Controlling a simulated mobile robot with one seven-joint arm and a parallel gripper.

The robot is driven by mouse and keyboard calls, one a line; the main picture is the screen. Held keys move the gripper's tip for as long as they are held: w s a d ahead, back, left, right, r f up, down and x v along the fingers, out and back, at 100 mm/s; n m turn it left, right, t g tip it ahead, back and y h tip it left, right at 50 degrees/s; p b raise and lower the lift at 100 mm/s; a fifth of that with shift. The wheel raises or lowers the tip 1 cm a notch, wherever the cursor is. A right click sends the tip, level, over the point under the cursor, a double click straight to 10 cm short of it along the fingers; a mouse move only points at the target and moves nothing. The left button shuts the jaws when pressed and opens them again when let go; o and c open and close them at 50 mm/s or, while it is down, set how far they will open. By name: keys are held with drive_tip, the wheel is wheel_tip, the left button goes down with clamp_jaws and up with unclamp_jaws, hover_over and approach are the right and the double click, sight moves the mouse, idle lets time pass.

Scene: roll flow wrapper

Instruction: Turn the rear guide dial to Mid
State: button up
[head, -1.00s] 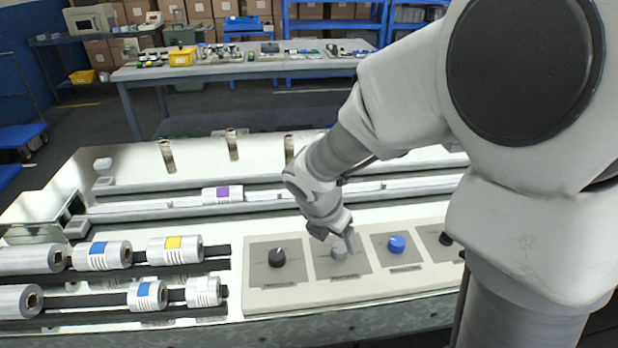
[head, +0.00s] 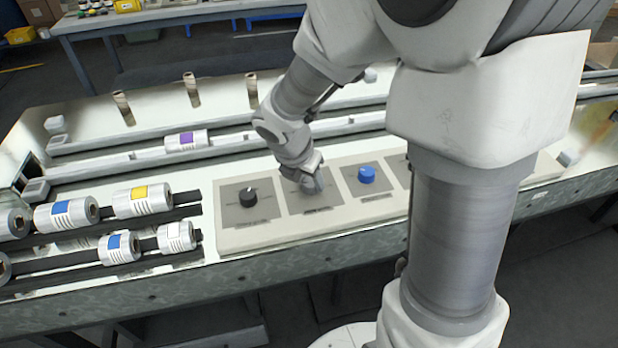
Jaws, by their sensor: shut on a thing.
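A cream control panel (head: 300,240) at the front of the machine carries several dials on grey square plates. My gripper (head: 314,186) is down at the second plate (head: 322,206) from the left, shut on the grey dial there. The gripper covers almost all of that dial, so its pointer and setting are hidden. A black dial (head: 248,197) with a white mark is on the plate to the left. A blue dial (head: 366,174) is on the plate to the right. The labels are too small to read, so I cannot tell which one is marked rear guide.
Rolls with blue (head: 66,214) and yellow (head: 142,201) labels lie on dark rails left of the panel. A purple-labelled roll (head: 186,141) sits on the rail behind. Brown posts (head: 191,89) stand further back. My arm hides the panel's right part.

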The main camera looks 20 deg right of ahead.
clamp_jaws()
drive_tip(key=shift+m, duration=0.3)
drive_tip(key=m+g+p, duration=0.1)
drive_tip(key=m, duration=0.1)
drive_tip(key=m+g+h+p, duration=0.1)
drive_tip(key=m, duration=0.2)
drive_tip(key=shift+w+a+r, duration=0.1)
drive_tip(key=m+g+p, duration=0.1)
drive_tip(key=m, duration=0.2)
drive_tip(key=m+g+p, duration=0.1)
drive_tip(key=m+p, duration=0.1)
drive_tip(key=m, duration=0.1)
drive_tip(key=shift+w+m+g, duration=0.2)
drive_tip(key=shift+m+g, duration=0.1)
drive_tip(key=shift+m, duration=0.1)
drive_tip(key=m+g+p, duration=0.1)
drive_tip(key=m, duration=0.2)
drive_tip(key=m+g+y+p, duration=0.1)
drive_tip(key=m+p, duration=0.1)
drive_tip(key=m, duration=0.1)
drive_tip(key=shift+w, duration=0.15)
drive_tip(key=m+y+p, duration=0.1)
drive_tip(key=m, duration=0.1)
drive_tip(key=m+y+p, duration=0.1)
drive_tip(key=m, duration=0.2)
drive_tip(key=shift+d+g, duration=0.2)
drive_tip(key=shift+g, duration=0.2)
drive_tip(key=shift+m, duration=0.3)
